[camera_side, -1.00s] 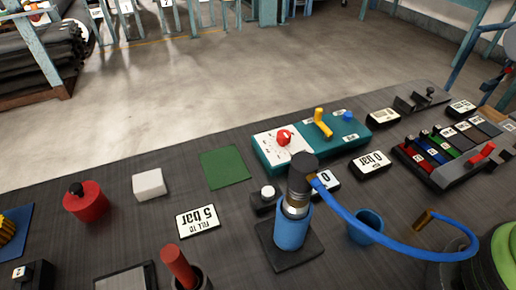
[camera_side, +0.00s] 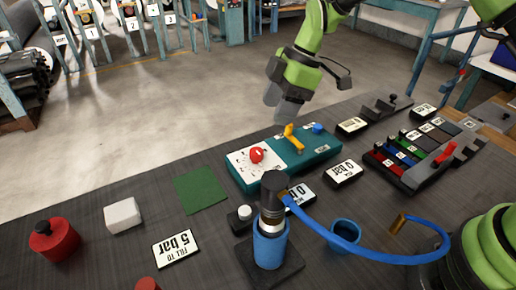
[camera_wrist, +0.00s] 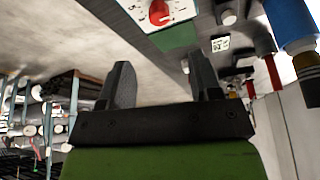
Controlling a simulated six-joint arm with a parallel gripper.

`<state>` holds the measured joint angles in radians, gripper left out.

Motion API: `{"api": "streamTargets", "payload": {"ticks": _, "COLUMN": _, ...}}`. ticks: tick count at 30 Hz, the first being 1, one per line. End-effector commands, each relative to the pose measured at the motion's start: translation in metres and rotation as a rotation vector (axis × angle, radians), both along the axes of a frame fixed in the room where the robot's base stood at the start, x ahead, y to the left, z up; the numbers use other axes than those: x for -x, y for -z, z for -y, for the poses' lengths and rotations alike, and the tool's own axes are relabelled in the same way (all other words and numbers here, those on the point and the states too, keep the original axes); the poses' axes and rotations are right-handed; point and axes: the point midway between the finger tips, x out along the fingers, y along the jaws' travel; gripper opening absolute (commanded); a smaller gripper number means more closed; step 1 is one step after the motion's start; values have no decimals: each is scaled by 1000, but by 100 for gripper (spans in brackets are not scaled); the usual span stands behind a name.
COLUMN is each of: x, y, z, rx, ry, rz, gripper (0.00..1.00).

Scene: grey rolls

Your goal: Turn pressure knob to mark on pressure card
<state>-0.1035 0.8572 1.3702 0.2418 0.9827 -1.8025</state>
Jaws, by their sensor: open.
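The red pressure knob (camera_side: 256,155) sits on the white dial face at the left end of a teal control box (camera_side: 310,158). It also shows in the wrist view (camera_wrist: 159,12) at the top, beyond the fingers. A card reading "FILL TO 5 bar" (camera_side: 176,249) lies on the table at front left. My gripper (camera_side: 283,105) is above the far edge of the table, behind the control box and apart from the knob. In the wrist view its two fingers (camera_wrist: 158,85) are spread with nothing between them.
A yellow lever (camera_side: 294,138) and a blue knob (camera_side: 318,128) share the box. A blue cylinder (camera_side: 270,245) with a blue hose (camera_side: 360,248) stands in front. Cards reading 0 bar (camera_side: 343,172) lie nearby. A green mat (camera_side: 201,189) lies left of the box.

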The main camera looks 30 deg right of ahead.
Motion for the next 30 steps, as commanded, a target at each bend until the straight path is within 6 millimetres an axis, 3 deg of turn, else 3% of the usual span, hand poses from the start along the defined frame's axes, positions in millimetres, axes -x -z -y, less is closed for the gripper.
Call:
{"api": "streamTargets", "payload": {"ticks": 8, "x": -4, "y": 31, "z": -9, "rx": 0, "ry": -59, "rz": 2, "gripper": 58}}
{"api": "streamTargets", "payload": {"ticks": 19, "x": -8, "y": 91, "z": -33, "rx": 1, "ry": -56, "rz": 1, "gripper": 58}}
{"api": "streamTargets", "payload": {"ticks": 30, "x": -10, "y": 106, "z": -40, "rx": 1, "ry": -54, "rz": 5, "gripper": 58}}
